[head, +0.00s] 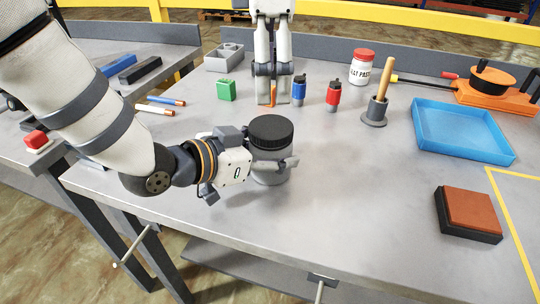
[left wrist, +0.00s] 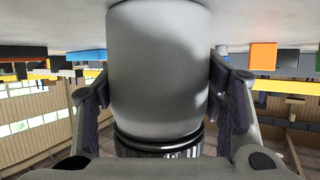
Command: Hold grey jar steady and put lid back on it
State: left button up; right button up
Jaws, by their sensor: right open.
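The grey jar (head: 271,174) stands upright on the grey table. Its black lid (head: 271,131) sits level on top; I cannot tell how tightly. My left gripper (head: 272,163) reaches in from the left, with its fingers on both sides of the jar's body. In the left wrist view, the jar (left wrist: 158,70) fills the space between the fingers, with the lid (left wrist: 160,142) at the bottom of the picture. My right gripper (head: 271,98) points down behind the jar, apart from it, with its fingers open. A small orange item (head: 266,101) shows by those fingers.
A blue tray (head: 463,158) and a brown-topped block (head: 468,214) are at the right. The table is clear right of the jar.

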aim_at(271, 126)
pick_arm(q)
grip_shut()
pick_arm(e)
jog(key=n, duration=0.9)
pick_arm(q)
jog(key=shift+f, duration=0.1)
pick_arm(e)
jog(key=shift+d+f, duration=0.1)
jog(key=shift+f, duration=0.05)
pick_arm(q)
jog(key=shift+s, duration=0.1)
pick_arm(e)
notch_tip(271, 126, down, 8)
jog(key=shift+r, duration=0.1)
